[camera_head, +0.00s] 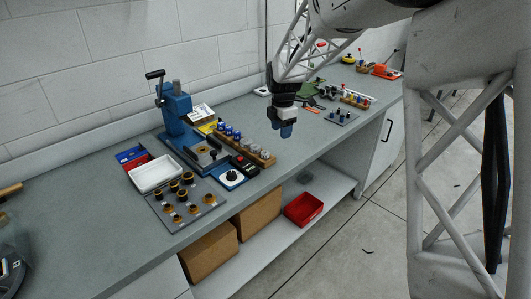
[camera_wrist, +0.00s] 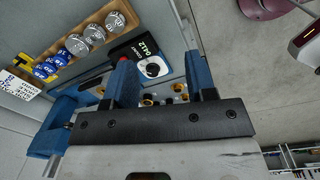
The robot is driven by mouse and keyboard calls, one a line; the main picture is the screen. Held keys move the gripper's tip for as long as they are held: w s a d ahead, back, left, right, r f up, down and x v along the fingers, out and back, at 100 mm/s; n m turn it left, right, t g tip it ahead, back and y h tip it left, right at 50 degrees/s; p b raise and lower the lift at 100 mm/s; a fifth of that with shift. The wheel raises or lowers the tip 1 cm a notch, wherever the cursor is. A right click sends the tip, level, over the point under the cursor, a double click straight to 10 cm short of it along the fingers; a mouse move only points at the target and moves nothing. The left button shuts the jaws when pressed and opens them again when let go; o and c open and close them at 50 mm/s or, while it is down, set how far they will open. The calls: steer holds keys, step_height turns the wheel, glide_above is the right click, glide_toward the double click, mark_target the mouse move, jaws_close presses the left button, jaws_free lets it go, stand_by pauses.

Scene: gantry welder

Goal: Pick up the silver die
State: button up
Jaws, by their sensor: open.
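A wooden rack (camera_head: 268,164) on the bench holds a row of short upright cylinders. Blue-topped ones (camera_head: 228,131) stand at its far-left end and silver-grey ones (camera_head: 255,149) at its near-right end. In the wrist view, the silver-grey cylinders (camera_wrist: 95,35) show round lettered tops at the upper left, beside blue tops (camera_wrist: 52,67). Which of them is the silver die, I cannot tell. My gripper (camera_head: 287,131) hangs in the air to the right of the rack, pointing down. In the wrist view, its blue fingers (camera_wrist: 160,68) are apart, with nothing held between them.
A blue lever press (camera_head: 175,108) stands left of the rack. A dial gauge (camera_head: 232,177), a white tray (camera_head: 155,173) and a grey plate with black-and-gold parts (camera_head: 185,202) lie nearby. A red bin (camera_head: 304,208) sits on the lower shelf. The left bench top is mostly bare.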

mark_target(265, 152)
steer(key=w+a+f+n, duration=0.1)
steer(key=w+f, duration=0.1)
steer(key=w+a+f+n, duration=0.2)
steer(key=w+f, duration=0.1)
steer(key=w+a+f+n, duration=0.2)
steer(key=w, duration=0.1)
steer(key=shift+a+f, duration=0.25)
steer(key=shift+f, duration=0.15)
steer(key=shift+f, duration=0.1)
steer(key=shift+f, duration=1.2)
steer(key=shift+f, duration=0.1)
steer(key=shift+f, duration=2.5)
steer(key=shift+c, duration=0.3)
steer(key=c, duration=0.7)
